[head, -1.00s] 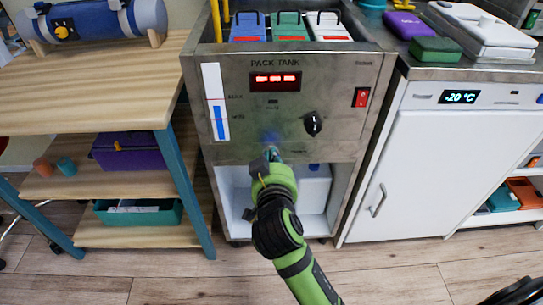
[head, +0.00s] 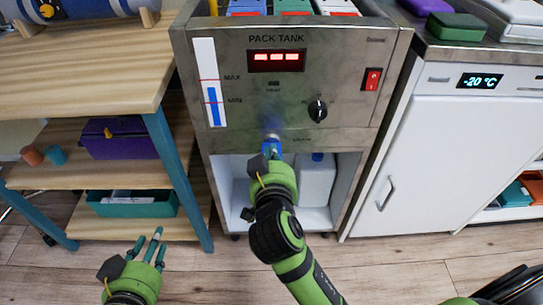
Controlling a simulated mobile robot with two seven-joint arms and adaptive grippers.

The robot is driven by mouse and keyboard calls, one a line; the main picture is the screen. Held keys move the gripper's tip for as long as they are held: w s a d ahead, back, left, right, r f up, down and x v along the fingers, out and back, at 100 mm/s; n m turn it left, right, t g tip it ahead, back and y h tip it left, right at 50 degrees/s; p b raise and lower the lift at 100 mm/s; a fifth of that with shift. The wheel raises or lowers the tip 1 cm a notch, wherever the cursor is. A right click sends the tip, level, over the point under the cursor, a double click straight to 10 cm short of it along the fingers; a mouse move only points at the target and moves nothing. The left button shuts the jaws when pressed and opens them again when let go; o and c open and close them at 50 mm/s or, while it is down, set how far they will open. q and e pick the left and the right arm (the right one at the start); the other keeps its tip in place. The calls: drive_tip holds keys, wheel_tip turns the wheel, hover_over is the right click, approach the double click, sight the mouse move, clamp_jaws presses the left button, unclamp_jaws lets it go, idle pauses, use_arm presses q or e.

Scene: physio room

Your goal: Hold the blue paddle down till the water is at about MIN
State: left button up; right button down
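The pack tank (head: 345,140) is a steel cabinet with a white level gauge (head: 204,60) on its left front. The blue water column (head: 213,108) tops out between the red MAX and MIN lines, nearer MAX. The small blue paddle (head: 273,146) sits low on the front panel, partly hidden by my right gripper. My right gripper (head: 271,154) is at the paddle and looks to touch it; its fingers are mostly hidden behind its own body. My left gripper (head: 150,242) is empty, low at the left, with its fingers apart.
A black knob (head: 317,110) and red switch (head: 372,79) are on the panel. A white container (head: 317,180) stands in the bay under the paddle. A wooden shelf unit (head: 90,78) is at the left, a white freezer (head: 455,150) at the right.

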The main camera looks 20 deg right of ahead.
use_arm(q)
drive_tip(key=shift+w+d+r+t+h, duration=0.15)
drive_tip(key=shift+w+d+r+t, duration=0.15)
drive_tip(key=shift+r, duration=0.3)
drive_tip(key=shift+w+d+r+t+h, duration=0.2)
drive_tip(key=shift+r+t, duration=0.15)
drive_tip(key=shift+r, duration=0.25)
drive_tip(key=shift+w+d+r+t+h, duration=0.15)
drive_tip(key=shift+w+d+r+t, duration=0.15)
drive_tip(key=shift+r, duration=0.3)
